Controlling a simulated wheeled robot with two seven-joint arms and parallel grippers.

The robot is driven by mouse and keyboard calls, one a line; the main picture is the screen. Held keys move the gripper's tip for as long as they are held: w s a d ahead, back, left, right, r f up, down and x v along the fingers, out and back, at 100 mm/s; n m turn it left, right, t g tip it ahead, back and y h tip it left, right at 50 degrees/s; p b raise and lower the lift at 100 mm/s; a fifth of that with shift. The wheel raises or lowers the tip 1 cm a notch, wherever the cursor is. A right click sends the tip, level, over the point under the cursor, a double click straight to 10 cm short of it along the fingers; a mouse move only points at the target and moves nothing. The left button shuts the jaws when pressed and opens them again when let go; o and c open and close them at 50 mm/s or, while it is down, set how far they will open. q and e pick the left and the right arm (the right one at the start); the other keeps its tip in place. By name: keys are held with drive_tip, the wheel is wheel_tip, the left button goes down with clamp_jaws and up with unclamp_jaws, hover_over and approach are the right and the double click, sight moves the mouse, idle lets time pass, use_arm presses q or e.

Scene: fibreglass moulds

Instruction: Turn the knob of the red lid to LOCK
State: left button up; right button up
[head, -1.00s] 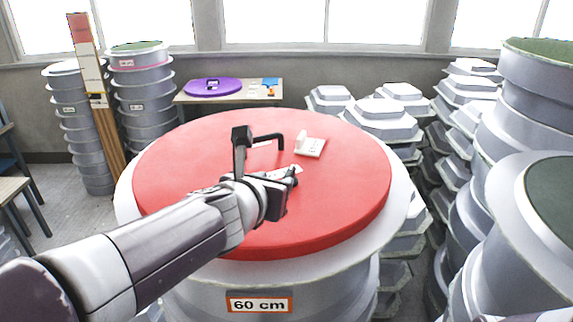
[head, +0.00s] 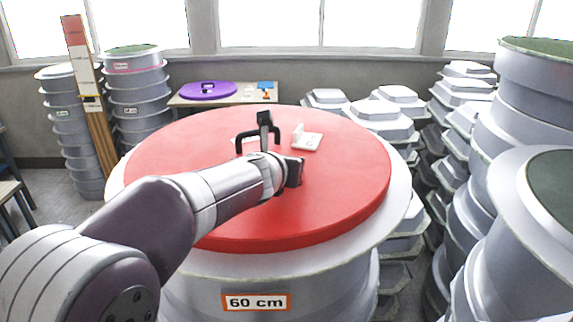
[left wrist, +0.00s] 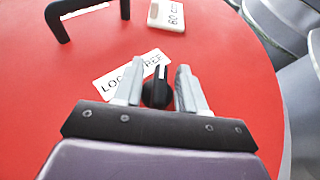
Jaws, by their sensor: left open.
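The red lid (head: 345,190) lies on the large grey mould labelled 60 cm. My left gripper (head: 298,170) is low over the middle of the lid; in the head view its fingers are mostly hidden by the wrist. In the left wrist view the open fingers of my left gripper (left wrist: 157,88) stand either side of the black knob (left wrist: 157,92), with gaps visible. The knob has a pale mark on top. A white label (left wrist: 130,78) beside it reads LOCK and FREE, partly covered by a finger. The black handle (head: 240,142) of the lid is farther back. My right gripper is not in view.
A white block marked 60 cm (head: 306,140) sits on the lid behind my gripper. A table (head: 185,100) with a purple lid (head: 207,90) stands at the back. Stacked grey moulds (head: 385,120) crowd the right side.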

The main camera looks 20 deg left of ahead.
use_arm(q)
clamp_jaws()
drive_tip(key=shift+d, duration=0.1)
